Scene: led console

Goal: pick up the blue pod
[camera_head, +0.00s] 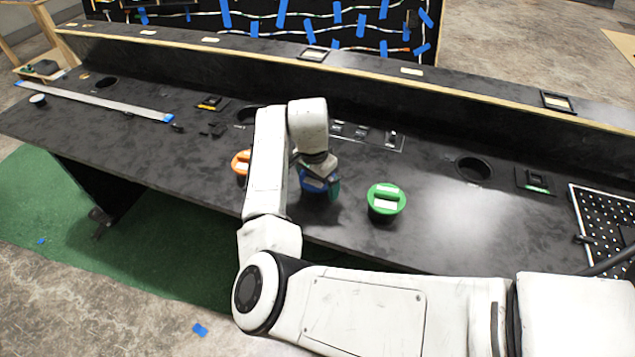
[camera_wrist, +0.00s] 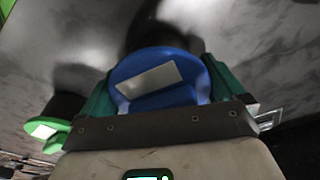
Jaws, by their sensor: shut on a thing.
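The blue pod (camera_wrist: 158,80) has a round blue top with a white label. It sits between the two green fingers of my gripper (camera_wrist: 160,85) in the wrist view, and the fingers are shut on it. In the head view the blue pod (camera_head: 314,181) shows partly below my gripper (camera_head: 320,184), over the front half of the black console. My wrist and a finger hide part of it. I cannot tell whether the pod touches the console top.
A green pod (camera_head: 386,199) stands close to the right of my gripper. An orange pod (camera_head: 241,163) is to the left, partly behind my arm. The black console (camera_head: 440,235) has a round hole (camera_head: 473,168) at right and a raised back ledge (camera_head: 480,88).

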